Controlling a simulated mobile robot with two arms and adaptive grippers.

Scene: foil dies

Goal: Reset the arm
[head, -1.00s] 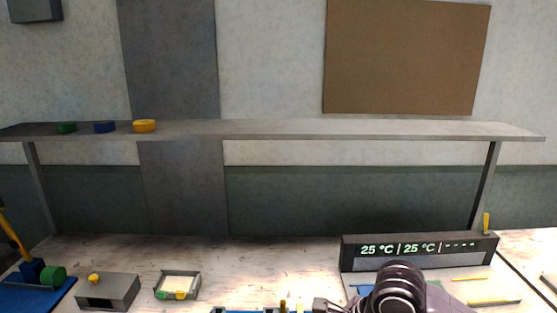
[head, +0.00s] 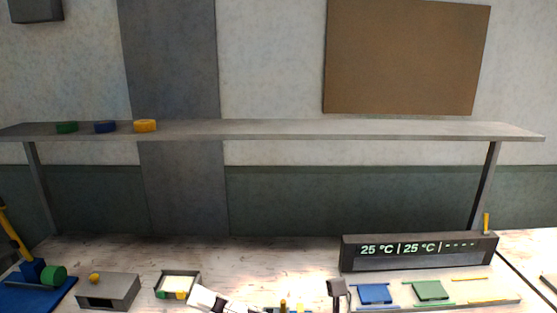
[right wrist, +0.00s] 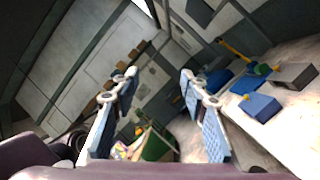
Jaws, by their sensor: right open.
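My right gripper (head: 212,300) shows at the bottom edge of the head view, left of centre, as a white finger with dark joints beside the small tray. In the right wrist view my right gripper (right wrist: 160,78) is open, its two pale blue pads wide apart with nothing held between them. My right arm is otherwise out of the head view. My left gripper is in neither view.
A display (head: 419,250) reads 25 °C twice; a blue plate (head: 375,293) and green plate (head: 431,290) lie before it. A small tray (head: 197,283), grey box (head: 122,290) and blue-based lever device (head: 35,293) stand left. Green, blue and yellow discs sit on the shelf (head: 320,130).

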